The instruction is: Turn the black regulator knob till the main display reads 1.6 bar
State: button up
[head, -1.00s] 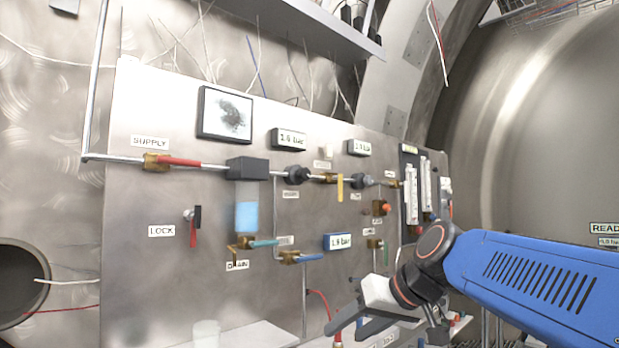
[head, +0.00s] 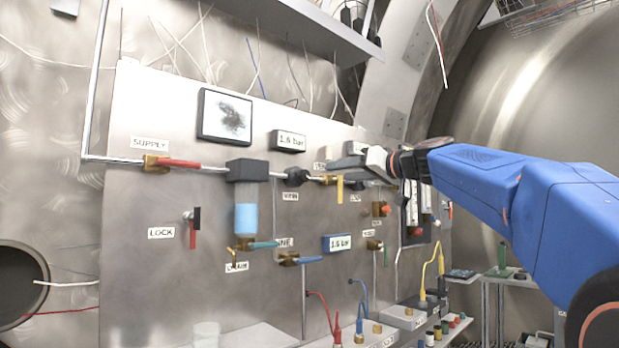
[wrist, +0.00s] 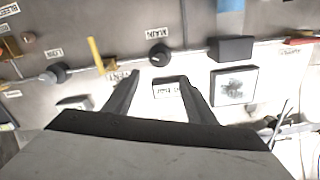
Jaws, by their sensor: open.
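The black regulator knob (head: 296,177) sits on the pipe run across the steel panel, above a small label. In the wrist view the knob (wrist: 158,55) is beside a label reading MAIN (wrist: 157,34). The main display (head: 288,141) is above the knob; its small text looks like 1.6 bar, but the middle digit is blurred. In the wrist view the display (wrist: 170,88) shows between the fingers. My gripper (head: 341,157) is open and empty, in front of the panel to the right of the knob and apart from it.
A red-handled supply valve (head: 178,163) and a clear bowl with blue fluid (head: 246,217) are at left. A blue-framed display (head: 337,243) is lower. A shelf (head: 310,30) overhangs the panel.

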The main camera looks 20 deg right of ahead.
aim_at(306, 176)
jog(key=x, duration=1.4)
jog(key=shift+w+a, duration=0.1)
jog(key=shift+w, duration=0.05)
jog(key=c, duration=1)
